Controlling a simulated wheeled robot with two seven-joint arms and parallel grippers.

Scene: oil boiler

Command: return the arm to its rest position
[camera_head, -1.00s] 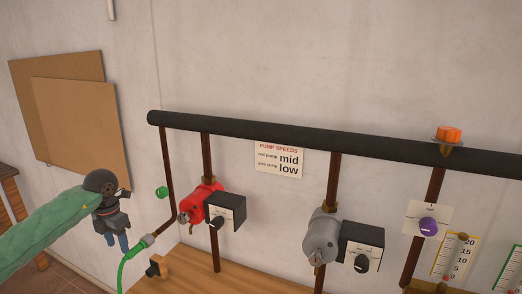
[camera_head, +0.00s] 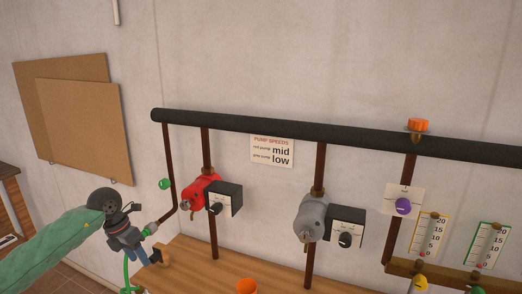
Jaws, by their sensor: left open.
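My left arm, in a green sleeve, comes in from the left in the head view. Its dark left gripper (camera_head: 141,251) is open and points down to the right. Nothing shows between its fingers. It overlaps the green hose (camera_head: 127,272) and its end fitting (camera_head: 150,229) near the lower end of a brown pipe; I cannot tell whether it touches them. My right gripper is out of view.
A red pump (camera_head: 196,192) and a grey pump (camera_head: 309,218), each with a black knob box, sit on pipes below a black main pipe (camera_head: 330,134). A wooden bench (camera_head: 200,268) bears an orange cup (camera_head: 246,287). Gauges (camera_head: 488,245) stand at right.

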